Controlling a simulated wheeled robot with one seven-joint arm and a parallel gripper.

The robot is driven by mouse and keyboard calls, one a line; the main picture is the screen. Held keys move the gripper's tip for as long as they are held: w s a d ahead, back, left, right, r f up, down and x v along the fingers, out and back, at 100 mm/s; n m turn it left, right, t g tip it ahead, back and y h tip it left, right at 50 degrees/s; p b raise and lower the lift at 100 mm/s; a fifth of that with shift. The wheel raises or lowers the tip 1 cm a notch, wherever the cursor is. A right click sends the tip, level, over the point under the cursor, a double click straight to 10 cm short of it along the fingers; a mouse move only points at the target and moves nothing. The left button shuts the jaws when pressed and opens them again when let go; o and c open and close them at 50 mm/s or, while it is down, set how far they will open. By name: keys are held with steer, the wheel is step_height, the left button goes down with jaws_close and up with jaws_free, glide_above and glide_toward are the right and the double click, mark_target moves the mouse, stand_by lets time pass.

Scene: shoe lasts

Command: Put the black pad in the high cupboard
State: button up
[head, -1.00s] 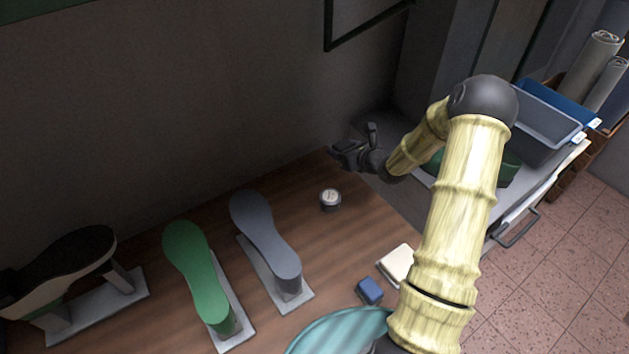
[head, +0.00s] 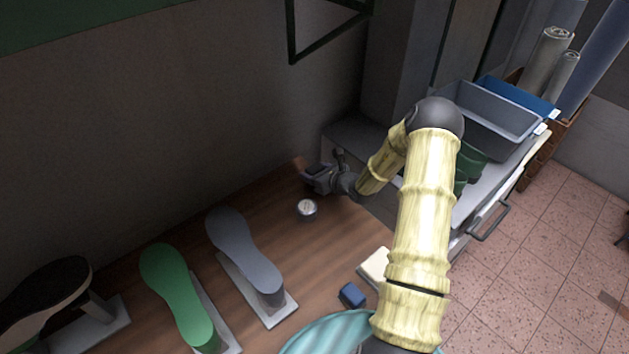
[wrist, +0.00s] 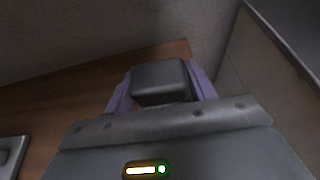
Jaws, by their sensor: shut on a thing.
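My gripper (head: 314,177) is above the far right corner of the wooden bench, near the back wall. In the wrist view its two purple fingers are shut on the black pad (wrist: 160,82), a small dark block with rounded edges. The pad is hard to make out in the head view, where the gripper is small and dark. I cannot pick out the high cupboard for certain; a dark green frame (head: 292,35) shows on the wall at the top, only partly in view.
The wooden bench (head: 290,190) holds a round white-faced tin (head: 307,208), a grey last (head: 243,250), a green last (head: 175,290), a shoe on a stand (head: 45,290), a blue block (head: 352,295) and a cream block (head: 374,267). Grey and blue bins (head: 490,125) stand at right.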

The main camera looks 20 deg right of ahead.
steer(key=shift+f+p, duration=0.4)
steer(key=shift+f, duration=1.7)
steer(key=shift+f, duration=0.15)
steer(key=o, duration=1.1)
steer(key=b+v, duration=0.2)
steer(key=v, duration=1)
steer(key=shift+d, duration=0.1)
